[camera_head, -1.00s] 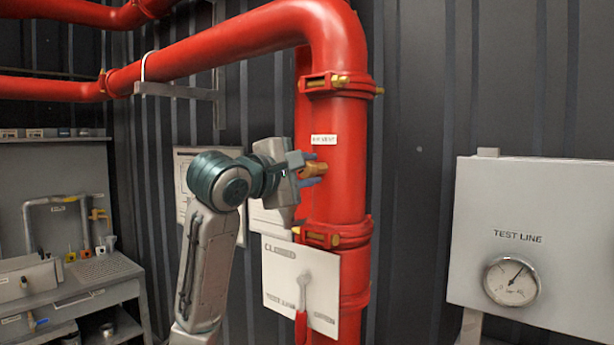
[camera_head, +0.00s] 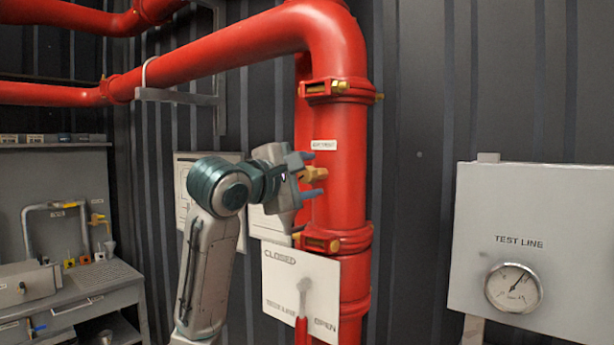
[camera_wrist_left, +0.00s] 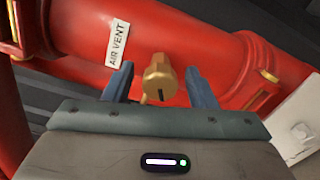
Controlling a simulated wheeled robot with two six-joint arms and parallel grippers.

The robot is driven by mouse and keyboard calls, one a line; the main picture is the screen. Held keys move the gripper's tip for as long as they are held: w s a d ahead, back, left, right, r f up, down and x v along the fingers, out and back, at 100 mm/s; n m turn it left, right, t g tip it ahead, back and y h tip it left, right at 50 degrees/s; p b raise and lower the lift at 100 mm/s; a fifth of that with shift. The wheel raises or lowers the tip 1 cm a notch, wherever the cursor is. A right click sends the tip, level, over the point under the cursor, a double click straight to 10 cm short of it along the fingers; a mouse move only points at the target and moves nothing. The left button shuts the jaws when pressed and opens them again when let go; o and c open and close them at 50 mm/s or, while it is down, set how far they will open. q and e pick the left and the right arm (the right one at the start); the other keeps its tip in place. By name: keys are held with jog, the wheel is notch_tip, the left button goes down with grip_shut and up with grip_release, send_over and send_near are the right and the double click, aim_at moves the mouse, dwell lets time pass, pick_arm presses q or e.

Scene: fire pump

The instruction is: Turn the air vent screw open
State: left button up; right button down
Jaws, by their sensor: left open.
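The brass air vent screw (camera_head: 314,174) sticks out from the left side of the red vertical pipe (camera_head: 343,205), just below a white label. In the left wrist view the screw (camera_wrist_left: 158,76) shows a dark slot in its round end, and the label (camera_wrist_left: 118,43) reads AIR VENT. My left gripper (camera_head: 311,175) is at the screw with its fingers open. In the left wrist view the two blue-grey fingers of the left gripper (camera_wrist_left: 160,84) stand on either side of the screw, with gaps between. My right gripper is not in view.
A white CLOSED/OPEN plate (camera_head: 285,278) with a red-handled lever (camera_head: 301,318) is below the gripper. A grey TEST LINE box (camera_head: 540,240) with a gauge (camera_head: 513,287) stands at the right. A workbench (camera_head: 75,285) is at the left.

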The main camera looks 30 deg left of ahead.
pick_arm(q)
jog(key=shift+s+f+b, duration=0.1)
jog(key=shift+s+b, duration=0.25)
jog(key=shift+s, duration=0.2)
jog(key=s+b, duration=0.4)
jog(key=s, duration=0.5)
jog(key=shift+s+a, duration=0.35)
jog(key=shift+a, duration=0.1)
